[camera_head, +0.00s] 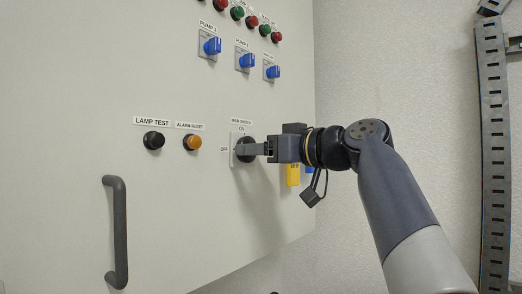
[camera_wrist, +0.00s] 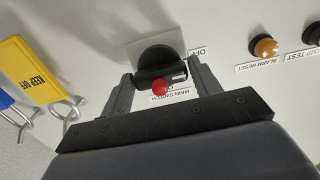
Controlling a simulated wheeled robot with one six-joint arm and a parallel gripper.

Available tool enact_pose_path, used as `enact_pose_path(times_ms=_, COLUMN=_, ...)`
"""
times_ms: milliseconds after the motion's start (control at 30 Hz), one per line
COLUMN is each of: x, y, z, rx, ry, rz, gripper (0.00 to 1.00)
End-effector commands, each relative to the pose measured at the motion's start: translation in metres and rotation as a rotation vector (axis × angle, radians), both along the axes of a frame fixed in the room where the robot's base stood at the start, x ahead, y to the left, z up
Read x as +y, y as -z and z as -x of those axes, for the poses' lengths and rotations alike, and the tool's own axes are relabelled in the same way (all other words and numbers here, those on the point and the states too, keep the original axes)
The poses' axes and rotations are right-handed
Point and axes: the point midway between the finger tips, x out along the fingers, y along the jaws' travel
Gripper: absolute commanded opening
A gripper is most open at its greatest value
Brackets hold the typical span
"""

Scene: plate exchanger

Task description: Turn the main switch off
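The main switch (camera_head: 240,140) is on the grey cabinet door, with ON marked above it and OFF at its left. In the wrist view it shows upside down as a black round knob (camera_wrist: 158,60) with a red-tipped handle (camera_wrist: 160,87). The red tip points toward the MAIN SWITCH label, at the ON side. My gripper (camera_head: 252,149) is at the switch, and its fingers (camera_wrist: 160,82) stand apart on either side of the knob. Small gaps seem to show between fingers and handle; firm contact cannot be made out. In the head view the gripper hides part of the knob.
A black lamp test button (camera_head: 153,141) and an amber alarm reset button (camera_head: 192,142) are left of the switch. Blue pump switches (camera_head: 211,46) and red and green lamps are above. A door handle (camera_head: 118,232) is lower left. A yellow KEEP OFF tag (camera_wrist: 30,70) hangs near my gripper.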

Motion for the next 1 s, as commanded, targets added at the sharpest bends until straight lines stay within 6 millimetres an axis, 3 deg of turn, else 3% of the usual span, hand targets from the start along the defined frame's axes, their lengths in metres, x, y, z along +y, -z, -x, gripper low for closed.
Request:
enact_pose_path(times_ms=200, x=0.000, y=0.000, z=0.000, rx=0.001, ry=0.000, rz=-0.002, gripper=0.76)
enact_pose_path(times_ms=533, x=-0.006, y=0.000, z=0.004, rx=0.000, ry=0.003, rz=-0.003, gripper=0.76)
enact_pose_path(times_ms=1000, x=-0.069, y=0.001, z=0.053, rx=-0.001, ry=0.005, rz=-0.002, gripper=0.76)
